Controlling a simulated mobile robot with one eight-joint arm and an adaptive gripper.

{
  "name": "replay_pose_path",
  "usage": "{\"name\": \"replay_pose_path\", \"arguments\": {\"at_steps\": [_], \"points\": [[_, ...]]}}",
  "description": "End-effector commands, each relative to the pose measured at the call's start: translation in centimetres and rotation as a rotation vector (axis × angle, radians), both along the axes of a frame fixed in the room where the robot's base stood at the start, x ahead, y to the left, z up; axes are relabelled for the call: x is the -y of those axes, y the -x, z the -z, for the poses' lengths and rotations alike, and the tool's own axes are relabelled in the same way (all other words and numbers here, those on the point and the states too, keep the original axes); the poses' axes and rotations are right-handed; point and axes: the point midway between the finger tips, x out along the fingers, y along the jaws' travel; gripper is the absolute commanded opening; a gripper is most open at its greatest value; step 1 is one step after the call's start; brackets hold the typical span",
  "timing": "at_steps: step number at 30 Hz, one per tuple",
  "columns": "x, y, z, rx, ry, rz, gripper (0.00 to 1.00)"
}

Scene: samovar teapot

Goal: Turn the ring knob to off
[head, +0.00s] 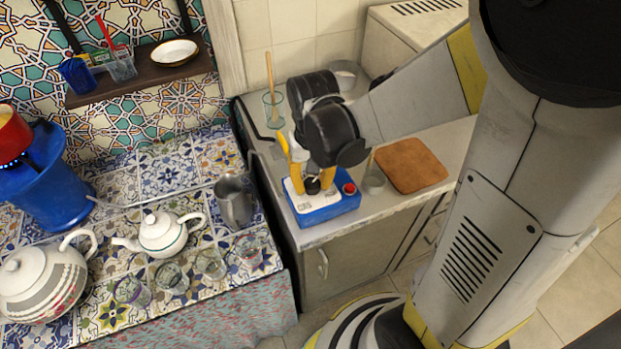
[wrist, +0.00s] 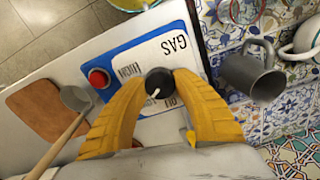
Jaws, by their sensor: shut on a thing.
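The black round ring knob (wrist: 158,82) sits on the white top of a blue gas control box (wrist: 122,50). A white pointer on the knob points down and slightly left in the wrist view. The white top carries the word GAS and other lettering, partly hidden by my fingers. My gripper (wrist: 160,86) has its yellow fingers closed on both sides of the knob. In the head view, my gripper (head: 313,181) comes down onto the box (head: 331,213) on the counter, and the knob shows small between the fingers.
A red button (wrist: 98,78) is beside the knob. A ladle (wrist: 75,98) and brown board (head: 410,165) are near the box. A metal jug (head: 235,203) and white teapot (head: 160,235) stand on the tiled table. A blue burner (head: 45,190) with blue flame holds a red pot (head: 12,133).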

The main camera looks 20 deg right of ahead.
Motion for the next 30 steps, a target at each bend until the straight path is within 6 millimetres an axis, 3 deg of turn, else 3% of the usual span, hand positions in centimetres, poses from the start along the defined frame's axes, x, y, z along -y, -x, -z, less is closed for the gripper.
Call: {"name": "replay_pose_path", "arguments": {"at_steps": [21, 30], "points": [[0.00, 0.03, 0.03, 0.000, 0.000, -0.667, 0.03], [0.00, 0.04, 0.03, -0.001, 0.000, -0.876, 0.03]]}}
